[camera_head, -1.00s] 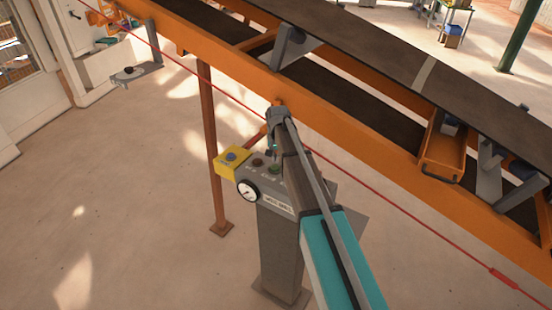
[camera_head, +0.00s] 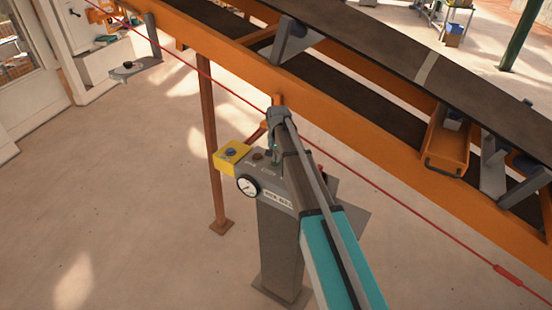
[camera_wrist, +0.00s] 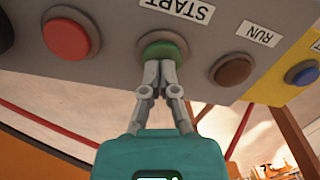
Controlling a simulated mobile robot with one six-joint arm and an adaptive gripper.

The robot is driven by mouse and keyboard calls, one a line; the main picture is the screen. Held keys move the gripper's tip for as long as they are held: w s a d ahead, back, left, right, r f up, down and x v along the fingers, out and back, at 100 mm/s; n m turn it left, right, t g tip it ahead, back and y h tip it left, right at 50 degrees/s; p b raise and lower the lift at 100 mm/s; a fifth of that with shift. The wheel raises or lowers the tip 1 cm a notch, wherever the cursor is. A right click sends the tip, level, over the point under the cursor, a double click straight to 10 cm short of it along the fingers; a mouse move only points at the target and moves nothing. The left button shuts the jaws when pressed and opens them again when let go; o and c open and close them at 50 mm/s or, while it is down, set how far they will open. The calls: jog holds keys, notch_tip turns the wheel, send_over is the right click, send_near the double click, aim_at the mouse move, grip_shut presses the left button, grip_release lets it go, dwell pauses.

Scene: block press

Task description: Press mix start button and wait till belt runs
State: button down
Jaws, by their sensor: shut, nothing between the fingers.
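The grey control box (camera_head: 277,197) stands on a post below the conveyor. In the wrist view, the green button (camera_wrist: 160,47) sits under the START label (camera_wrist: 177,9). My gripper (camera_wrist: 159,64) is shut and empty, with its fingertips overlapping the green button's lower edge. They look at or very near its face; I cannot tell whether it is pressed in. In the head view my gripper (camera_head: 275,160) covers most of the button area. The brown RUN lamp (camera_wrist: 232,70) looks dark. The conveyor belt (camera_head: 350,85) carries a pale stripe (camera_head: 427,68).
A red button (camera_wrist: 70,38) lies left of the green one in the wrist view. A yellow box (camera_head: 231,156) with a blue button (camera_wrist: 301,73) adjoins the panel. A gauge (camera_head: 247,187) is on its front. A red cord (camera_head: 345,165) runs along the orange frame (camera_head: 400,155).

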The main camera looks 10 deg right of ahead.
jog(key=shift+f+b, duration=0.55)
jog(key=shift+f, duration=0.1)
jog(key=shift+s+f+b, duration=0.2)
jog(key=shift+b, duration=0.15)
jog(key=shift+r, duration=0.1)
jog(key=shift+w+r+p, duration=0.1)
jog(key=shift+r+p, duration=0.85)
jog(key=shift+p, duration=0.25)
notch_tip(320, 180, up, 12)
jog(key=p, duration=1.2)
jog(key=shift+d, duration=0.25)
jog(key=s+d+f+n+b, duration=0.1)
jog(key=s+d+f+b, duration=0.1)
jog(key=s+f+b, duration=0.3)
jog(key=s+d+f+n+b, duration=0.1)
jog(key=s+f+b, duration=0.4)
jog(key=s, duration=0.9)
jog(key=s+d+f+n+b, duration=0.2)
jog(key=s+f+b, duration=0.3)
jog(key=s, duration=0.5)
jog(key=shift+s+d+f+b, duration=0.2)
jog(key=shift+d+f+b, duration=0.2)
jog(key=shift+d, duration=0.45)
